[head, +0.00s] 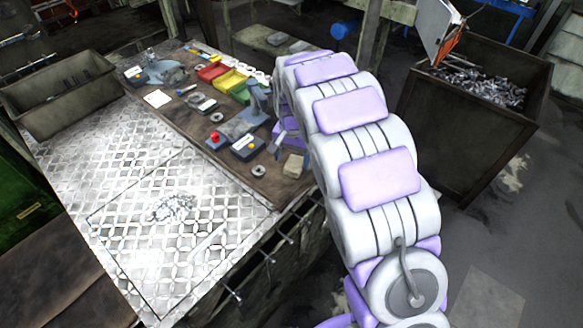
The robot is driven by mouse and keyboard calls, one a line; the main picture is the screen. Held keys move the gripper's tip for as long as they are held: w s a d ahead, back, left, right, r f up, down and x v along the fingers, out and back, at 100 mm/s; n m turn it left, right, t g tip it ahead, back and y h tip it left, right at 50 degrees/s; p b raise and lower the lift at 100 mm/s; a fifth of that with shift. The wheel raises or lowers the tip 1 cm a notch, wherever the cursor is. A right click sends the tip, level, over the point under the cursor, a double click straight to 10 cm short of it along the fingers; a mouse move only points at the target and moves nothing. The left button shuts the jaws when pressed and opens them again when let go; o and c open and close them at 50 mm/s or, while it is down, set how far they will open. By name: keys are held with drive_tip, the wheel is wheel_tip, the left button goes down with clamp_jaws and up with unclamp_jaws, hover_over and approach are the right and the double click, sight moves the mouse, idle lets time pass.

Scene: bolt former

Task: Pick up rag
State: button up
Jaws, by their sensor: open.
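A crumpled, pale grey-white heap (172,207) lies on the bare tread plate. It may be the rag, but its texture blends with the plate and I cannot be sure. A small beige block-like piece (294,165) lies near the right edge of the brown bench top; I cannot tell whether it is folded cloth. My gripper (277,146) is small and partly hidden by my arm. It points down over the right part of the bench top, close to the beige piece and well to the upper right of the heap. It is open, with nothing seen in it.
The brown bench top (190,118) holds red, yellow and green bins (232,80), a black control box (247,146) and small rings. A metal bin (60,93) stands at left. A large crate of metal parts (470,125) stands at right. The tread plate (110,170) is mostly clear.

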drive_tip(key=f, duration=0.1)
drive_tip(key=d+f, duration=0.1)
drive_tip(key=shift+d+f, duration=0.1)
drive_tip(key=shift+f, duration=0.2)
drive_tip(key=shift+r, duration=0.1)
drive_tip(key=shift+c, duration=0.2)
drive_tip(key=shift+a, duration=0.55)
drive_tip(key=c, duration=0.4)
drive_tip(key=shift+d, duration=0.4)
drive_tip(key=c, duration=0.6)
drive_tip(key=shift+a, duration=0.1)
